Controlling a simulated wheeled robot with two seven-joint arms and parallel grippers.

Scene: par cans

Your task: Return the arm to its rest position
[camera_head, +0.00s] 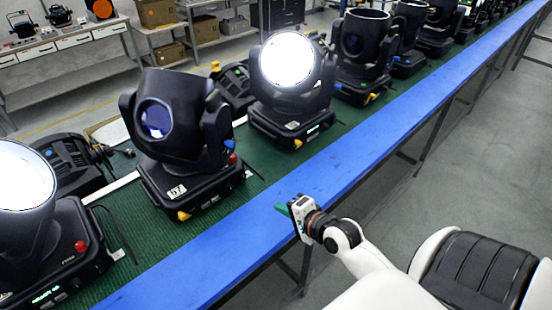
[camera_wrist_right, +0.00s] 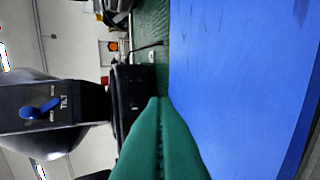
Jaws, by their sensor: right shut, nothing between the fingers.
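My right gripper (camera_head: 284,208) has green fingers and is over the blue front rail of the bench in the head view. In the right wrist view its two green fingers (camera_wrist_right: 160,145) lie pressed together with nothing between them. My white right arm (camera_head: 385,285) comes in from the lower right. My left gripper is not in either view.
A row of black moving-head lights stands on the green bench top, with one unlit light (camera_head: 175,140) nearest the gripper and a lit one (camera_head: 285,75) behind it. The blue rail (camera_head: 360,155) runs diagonally. Grey floor (camera_head: 470,160) to the right is clear.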

